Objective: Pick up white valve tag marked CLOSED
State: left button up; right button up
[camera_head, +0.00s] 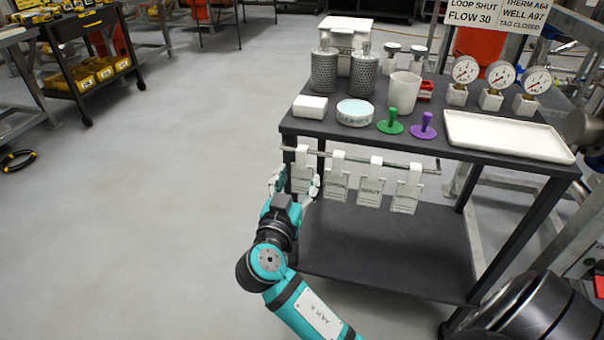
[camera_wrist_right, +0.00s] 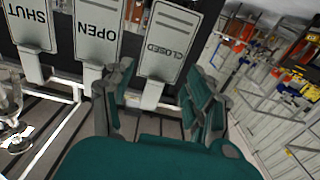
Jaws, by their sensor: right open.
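Several white tags hang from a rail (camera_head: 380,162) along the cart's front edge. The leftmost tag (camera_head: 301,181) in the head view is the one marked CLOSED (camera_wrist_right: 168,42) in the right wrist view. My right gripper (camera_head: 294,186) is open at this tag, with one finger to each side. In the wrist view the tag's lower strap lies between the fingers (camera_wrist_right: 155,92), with no visible grip on it. The OPEN tag (camera_wrist_right: 97,38) hangs beside it, close to one finger, and the SHUT tag (camera_wrist_right: 28,28) is farther along. My left gripper is out of view.
The cart top (camera_head: 330,128) holds a white tray (camera_head: 505,136), a green knob (camera_head: 390,122), a purple knob (camera_head: 423,127), a beaker (camera_head: 403,92) and gauges (camera_head: 466,70). A lower shelf (camera_head: 390,245) lies below the tags.

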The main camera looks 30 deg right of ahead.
aim_at(302, 171)
jog(key=x, duration=0.3)
jog(key=shift+w+d, duration=0.2)
jog(key=shift+d, duration=0.1)
jog(key=c, duration=0.6)
jog(key=shift+r, duration=0.1)
